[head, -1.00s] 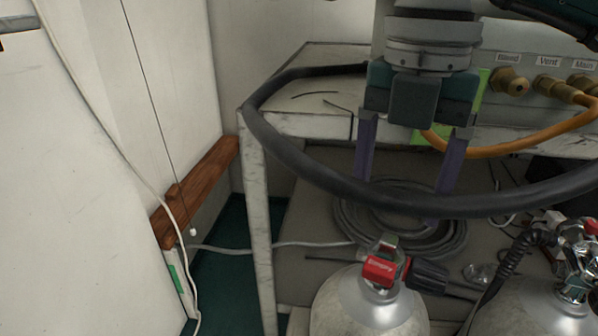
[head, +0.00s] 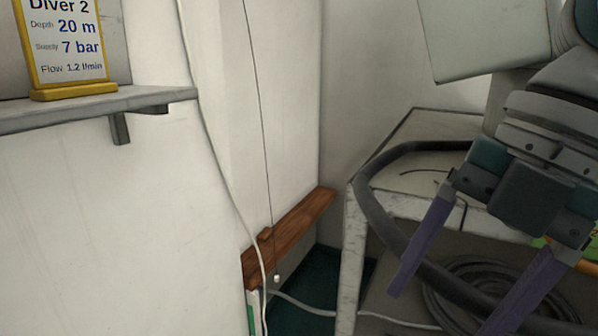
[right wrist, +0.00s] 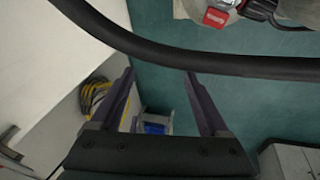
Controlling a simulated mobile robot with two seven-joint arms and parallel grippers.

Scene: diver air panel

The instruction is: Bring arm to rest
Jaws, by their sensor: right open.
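My right gripper (head: 445,308) hangs tilted at the right of the head view, its two purple fingers spread apart with nothing held between them. In the right wrist view the right gripper (right wrist: 159,76) is also open. A thick black hose (head: 378,208) loops from the white bench and passes behind the near finger in the head view. In the right wrist view the hose (right wrist: 230,65) crosses close to the fingertips; whether it touches them I cannot tell. My left gripper is not in view.
The white bench (head: 352,250) stands at right, with a coiled hose (head: 480,275) on its lower shelf. A wooden rail (head: 300,230) and hanging cord line the wall. A Diver 2 sign (head: 68,45) stands on a wall shelf (head: 150,97). A red-marked valve (right wrist: 217,17) shows in the wrist view.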

